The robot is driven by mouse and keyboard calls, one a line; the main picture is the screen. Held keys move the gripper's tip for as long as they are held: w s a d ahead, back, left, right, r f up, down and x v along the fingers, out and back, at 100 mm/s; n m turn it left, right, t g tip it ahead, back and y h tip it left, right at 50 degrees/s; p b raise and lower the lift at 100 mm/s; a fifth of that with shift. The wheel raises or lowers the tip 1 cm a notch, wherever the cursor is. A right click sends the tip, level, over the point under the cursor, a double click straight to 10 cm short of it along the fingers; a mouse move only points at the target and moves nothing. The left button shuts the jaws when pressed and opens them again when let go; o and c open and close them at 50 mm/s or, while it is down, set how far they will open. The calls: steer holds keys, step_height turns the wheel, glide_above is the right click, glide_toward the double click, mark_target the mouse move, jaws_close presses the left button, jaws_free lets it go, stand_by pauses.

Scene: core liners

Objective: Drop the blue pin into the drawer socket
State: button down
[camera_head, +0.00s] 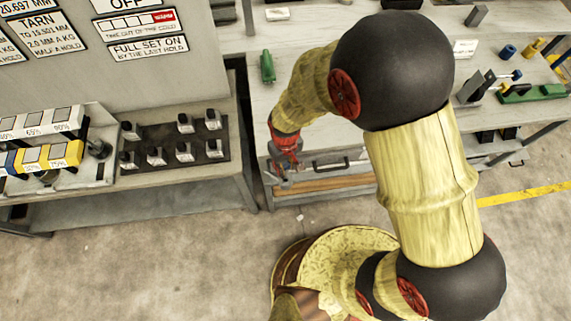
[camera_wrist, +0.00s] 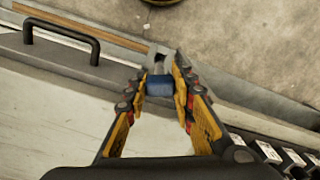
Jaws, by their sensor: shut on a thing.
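The blue pin (camera_wrist: 160,85) sits between the two fingers of my gripper (camera_wrist: 160,82) in the wrist view, and the fingers are shut on it. A grey part shows just beyond the blue; I cannot tell whether it belongs to the pin or to a socket. In the head view my gripper (camera_head: 284,170) hangs at the front edge of the bench, by the drawer (camera_head: 367,159) with its dark handle. The handle (camera_wrist: 62,38) also shows in the wrist view, left of the pin. I cannot make out the drawer socket.
A wooden strip (camera_head: 325,184) runs below the drawer front. A dark tray (camera_head: 172,149) with several grey blocks stands on the left bench. A green object (camera_head: 267,67) lies on the bench behind my gripper. The floor (camera_head: 150,250) in front is clear.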

mark_target(286, 175)
steer(key=shift+f+b, duration=2.5)
steer(key=shift+f, duration=1.55)
steer(key=c, duration=1.6)
jaws_free()
steer(key=shift+o, duration=0.9)
step_height(286, 175, up, 12)
steer(key=shift+w+f, duration=0.1)
